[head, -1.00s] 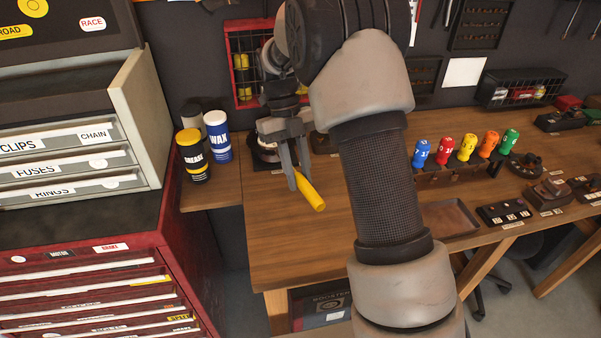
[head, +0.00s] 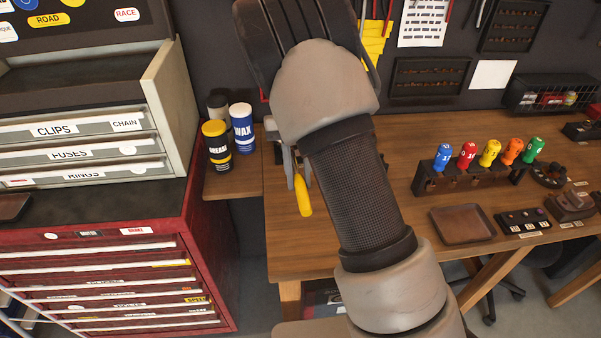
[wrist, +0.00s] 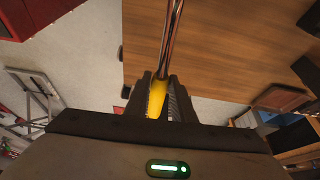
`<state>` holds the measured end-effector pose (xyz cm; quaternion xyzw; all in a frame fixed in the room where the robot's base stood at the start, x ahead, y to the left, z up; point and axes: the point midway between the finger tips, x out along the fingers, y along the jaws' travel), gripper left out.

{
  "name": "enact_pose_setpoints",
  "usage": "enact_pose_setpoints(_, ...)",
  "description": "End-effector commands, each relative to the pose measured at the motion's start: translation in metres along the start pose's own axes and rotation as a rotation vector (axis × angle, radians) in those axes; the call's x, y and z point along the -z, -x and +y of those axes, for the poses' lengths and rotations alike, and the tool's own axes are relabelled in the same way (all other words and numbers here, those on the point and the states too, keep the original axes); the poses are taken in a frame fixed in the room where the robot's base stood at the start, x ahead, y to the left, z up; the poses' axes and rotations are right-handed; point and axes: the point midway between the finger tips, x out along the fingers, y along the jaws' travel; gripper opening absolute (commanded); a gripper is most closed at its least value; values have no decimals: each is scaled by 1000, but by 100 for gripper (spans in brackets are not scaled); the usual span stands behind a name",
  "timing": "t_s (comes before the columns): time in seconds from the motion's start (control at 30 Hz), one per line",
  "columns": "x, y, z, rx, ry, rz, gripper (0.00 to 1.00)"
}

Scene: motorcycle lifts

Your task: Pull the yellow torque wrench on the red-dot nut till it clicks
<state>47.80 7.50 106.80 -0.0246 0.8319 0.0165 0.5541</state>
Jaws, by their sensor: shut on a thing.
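The yellow handle (head: 304,198) of the torque wrench points down toward the front over the left part of the bench in the head view. My gripper (head: 298,178) is shut on it, with the fingers on either side of the handle. In the wrist view the yellow handle (wrist: 157,97) sits between the fingers of my gripper (wrist: 160,88), and a shiny metal shaft (wrist: 170,45) runs from it to the top edge. The wrench's head end and the red-dot nut are hidden behind my arm or out of view.
Grease (head: 217,146) and wax (head: 243,130) cans stand left of the wrench. A red drawer cabinet (head: 110,270) is farther left. A rack (head: 470,178) of coloured numbered tools and a brown tray (head: 462,225) are on the right.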

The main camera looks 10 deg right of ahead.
Motion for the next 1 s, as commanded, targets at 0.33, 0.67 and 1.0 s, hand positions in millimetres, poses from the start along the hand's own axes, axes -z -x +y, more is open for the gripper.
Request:
enact_pose_setpoints(0.33,2,7,0,-1,3,-3,0)
enact_pose_setpoints(0.67,3,10,0,0,2,-3,0)
enact_pose_setpoints(1.0,9,23,0,0,1,-2,0)
